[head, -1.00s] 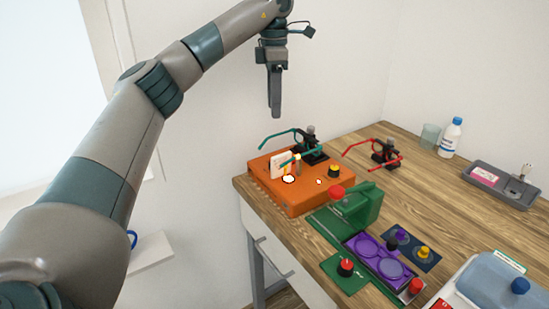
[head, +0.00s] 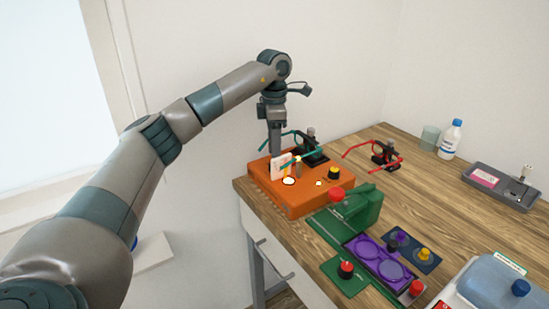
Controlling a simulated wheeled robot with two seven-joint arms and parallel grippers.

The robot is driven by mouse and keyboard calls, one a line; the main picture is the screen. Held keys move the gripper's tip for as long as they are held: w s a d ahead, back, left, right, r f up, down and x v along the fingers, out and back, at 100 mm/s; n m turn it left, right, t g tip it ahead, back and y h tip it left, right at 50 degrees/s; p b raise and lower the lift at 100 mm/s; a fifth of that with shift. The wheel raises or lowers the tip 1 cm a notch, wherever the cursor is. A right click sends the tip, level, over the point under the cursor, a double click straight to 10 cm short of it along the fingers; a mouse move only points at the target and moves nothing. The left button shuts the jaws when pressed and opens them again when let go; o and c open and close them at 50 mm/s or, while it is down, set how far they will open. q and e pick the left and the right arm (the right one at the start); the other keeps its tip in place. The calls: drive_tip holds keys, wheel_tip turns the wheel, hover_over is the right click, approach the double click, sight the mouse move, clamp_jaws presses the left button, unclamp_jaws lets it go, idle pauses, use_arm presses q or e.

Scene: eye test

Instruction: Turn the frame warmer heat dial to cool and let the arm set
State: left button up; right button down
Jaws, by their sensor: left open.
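The orange frame warmer (head: 300,204) sits at the table's back left corner. A yellow and black dial (head: 334,173) is on its right side; its setting is too small to read. A white glowing disc (head: 288,181) and a small yellowish light (head: 318,183) are on its top. A white card (head: 279,168) stands at its left. A teal glasses frame (head: 295,160) is held in a black stand behind, one arm reaching over the warmer. My left gripper (head: 275,152) points down, open, at the warmer's back left, away from the dial. My right gripper is out of view.
Red glasses (head: 385,160) sit on a stand to the right. A green device (head: 358,207) with a red knob, a purple tray (head: 379,262) and several knobs stand in front. A bottle (head: 451,138), a cup (head: 430,137) and a grey tray (head: 502,187) are at the back right.

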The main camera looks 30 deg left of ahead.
use_arm(q)
wheel_tip(320, 180, down, 2)
drive_tip(key=shift+f, duration=0.1)
drive_tip(key=shift+d+f, duration=0.1)
drive_tip(key=shift+f, duration=0.4)
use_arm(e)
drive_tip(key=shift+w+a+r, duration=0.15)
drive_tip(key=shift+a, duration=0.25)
use_arm(q)
drive_tip(key=shift+c, duration=0.4)
drive_tip(key=c, duration=1)
drive_tip(key=shift+o, duration=0.2)
